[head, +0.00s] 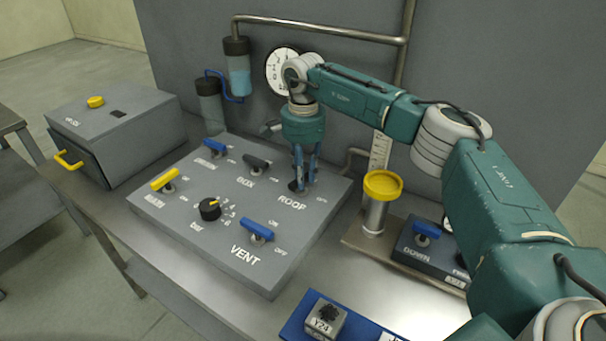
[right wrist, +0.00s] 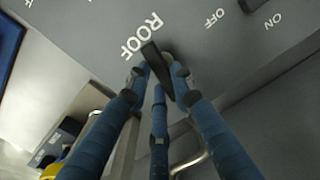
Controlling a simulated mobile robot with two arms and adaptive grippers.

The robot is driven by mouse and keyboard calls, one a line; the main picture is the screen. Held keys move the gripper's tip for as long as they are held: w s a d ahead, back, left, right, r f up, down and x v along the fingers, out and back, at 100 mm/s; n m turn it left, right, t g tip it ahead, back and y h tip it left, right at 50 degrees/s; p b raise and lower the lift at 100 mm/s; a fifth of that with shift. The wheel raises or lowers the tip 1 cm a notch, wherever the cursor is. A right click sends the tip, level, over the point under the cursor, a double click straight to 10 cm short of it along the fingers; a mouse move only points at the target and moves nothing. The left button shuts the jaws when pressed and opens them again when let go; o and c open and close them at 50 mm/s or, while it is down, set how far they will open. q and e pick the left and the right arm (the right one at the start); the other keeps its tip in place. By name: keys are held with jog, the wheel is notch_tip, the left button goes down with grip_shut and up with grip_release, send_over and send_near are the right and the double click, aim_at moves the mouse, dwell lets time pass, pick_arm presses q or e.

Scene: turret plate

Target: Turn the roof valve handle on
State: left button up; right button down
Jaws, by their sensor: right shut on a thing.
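The roof valve handle (right wrist: 155,62) is a small dark bar beside the white ROOF label on the grey turret plate (head: 215,245). In the head view it is mostly hidden behind the fingers. My right gripper (head: 303,184) points down at the plate's right back part, just above the ROOF label. In the right wrist view the blue fingers of my right gripper (right wrist: 160,74) are closed around the dark handle, with the third finger below it. I cannot tell from the handle's angle whether it is on or off. My left gripper is not in view.
Other handles stand nearby: a dark BOX handle (head: 257,162), a blue VENT handle (head: 257,230), a yellow MAIN handle (head: 165,180) and a black bar knob (head: 210,209). A yellow-topped cylinder (head: 382,187) stands right of the plate. A gauge (head: 280,70) and pipes are behind.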

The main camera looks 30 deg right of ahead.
jog(key=shift+w+r+n, duration=0.1)
jog(key=shift+n, duration=1.5)
jog(key=c, duration=1.5)
grip_release()
notch_tip(320, 180, up, 12)
jog(key=shift+f, duration=0.1)
